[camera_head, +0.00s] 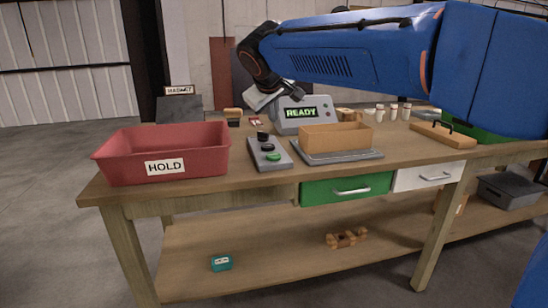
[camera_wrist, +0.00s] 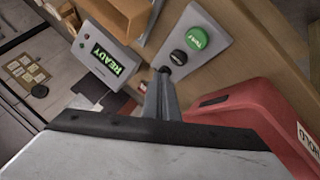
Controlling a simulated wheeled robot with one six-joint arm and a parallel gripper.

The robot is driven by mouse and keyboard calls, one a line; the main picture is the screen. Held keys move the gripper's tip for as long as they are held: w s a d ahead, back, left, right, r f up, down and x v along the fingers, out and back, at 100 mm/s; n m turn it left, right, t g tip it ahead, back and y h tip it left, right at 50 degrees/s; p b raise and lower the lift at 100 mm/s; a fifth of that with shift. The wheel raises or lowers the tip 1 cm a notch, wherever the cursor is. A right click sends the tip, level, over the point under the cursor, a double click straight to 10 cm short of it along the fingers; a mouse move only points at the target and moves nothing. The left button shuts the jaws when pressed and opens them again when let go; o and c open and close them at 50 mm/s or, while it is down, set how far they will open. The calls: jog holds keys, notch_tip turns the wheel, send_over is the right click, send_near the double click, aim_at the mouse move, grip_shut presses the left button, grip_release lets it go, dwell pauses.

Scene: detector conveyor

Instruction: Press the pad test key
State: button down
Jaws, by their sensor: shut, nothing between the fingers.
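The key panel (camera_head: 254,157) is a slim grey block on the bench, between the red bin and the display. Its round green key (camera_head: 273,157) is at the near end, and the wrist view shows this key (camera_wrist: 197,39) with lettering that seems to read TEST. A black key (camera_wrist: 178,57) sits beside it. My gripper (camera_wrist: 163,72) is shut and empty, its tips over the panel just past the black key, away from the green one. I cannot tell whether the tips touch the panel. The display (camera_head: 301,114) reads READY in green.
A red HOLD bin (camera_head: 190,155) stands left of the panel. A tan open box (camera_head: 335,137) rests on a grey plate (camera_head: 350,157) to the right. Small white-capped bottles (camera_head: 393,111) and a wooden board (camera_head: 443,134) are farther right. My blue arm spans above the bench.

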aim_at(273, 157)
jog(key=shift+f, duration=4.4)
jog(key=shift+f, duration=0.15)
jog(key=shift+f, duration=0.3)
jog(key=shift+f, duration=0.4)
jog(key=shift+r, duration=0.85)
jog(key=shift+r, duration=2.5)
